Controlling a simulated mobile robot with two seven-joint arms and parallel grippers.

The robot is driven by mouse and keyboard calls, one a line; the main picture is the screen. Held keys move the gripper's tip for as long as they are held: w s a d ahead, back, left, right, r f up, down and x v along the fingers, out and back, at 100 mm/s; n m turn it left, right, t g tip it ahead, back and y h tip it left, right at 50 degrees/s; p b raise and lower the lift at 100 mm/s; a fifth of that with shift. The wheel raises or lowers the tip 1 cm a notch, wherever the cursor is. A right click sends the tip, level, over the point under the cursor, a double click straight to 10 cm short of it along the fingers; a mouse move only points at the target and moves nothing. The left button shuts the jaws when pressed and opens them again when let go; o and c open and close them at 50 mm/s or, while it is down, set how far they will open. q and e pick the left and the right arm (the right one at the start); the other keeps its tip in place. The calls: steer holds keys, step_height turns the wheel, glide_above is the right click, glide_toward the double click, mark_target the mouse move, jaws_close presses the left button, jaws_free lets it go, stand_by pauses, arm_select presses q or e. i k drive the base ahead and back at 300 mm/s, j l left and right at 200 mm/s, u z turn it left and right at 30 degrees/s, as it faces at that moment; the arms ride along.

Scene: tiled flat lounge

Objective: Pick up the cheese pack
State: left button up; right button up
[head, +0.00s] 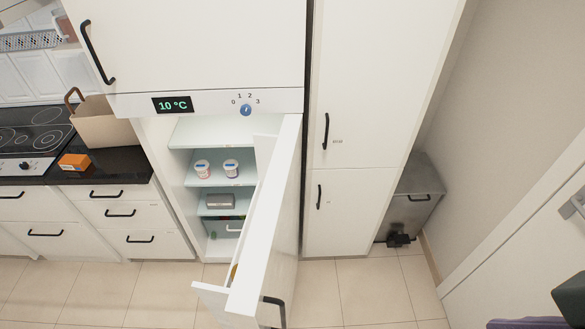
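No thing in view can be told for certain as the cheese pack. A small orange box (74,161) lies on the dark counter by the hob, at the left. Inside the open fridge (178,170), a grey, box-shaped pack (220,201) lies on a middle shelf. Labels on both are too small to read. The fridge door (265,235) stands open towards me and hides the right part of the shelves. Neither of my grippers is in view.
A brown bag (106,127) stands on the counter. A tall white cabinet (360,130) is right of the fridge. Tiled floor (340,290) in front is clear.

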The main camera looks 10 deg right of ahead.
mark_target(69, 162)
steer(key=l+u, duration=0.1)
steer(key=l, duration=0.25)
steer(key=k+l+u, duration=0.1)
steer(key=l, duration=0.25)
steer(key=i+j+z, duration=0.1)
steer(key=i+j, duration=0.25)
steer(key=j, duration=0.2)
steer(key=i+j+z, duration=0.15)
steer(key=i+j, duration=0.2)
steer(key=j, duration=0.25)
steer(key=i+j+z, duration=0.1)
steer(key=i+j, duration=0.2)
steer(key=j, duration=0.35)
steer(key=i+j+z, duration=0.15)
steer(key=i+j, duration=0.15)
steer(key=j, duration=0.35)
steer(key=i+j+z, duration=0.1)
steer(key=i+j, duration=0.15)
steer(key=j, duration=0.45)
steer(key=i+j+z, duration=0.15)
steer(key=j, duration=0.55)
steer(key=i+j+z, duration=0.1)
steer(key=i+j, duration=0.2)
steer(key=j, duration=0.45)
steer(key=i+j+z, duration=0.15)
steer(key=j, duration=0.6)
steer(key=k+j, duration=0.2)
steer(key=k, duration=0.15)
steer(key=k+j, duration=0.15)
steer(key=k, duration=0.25)
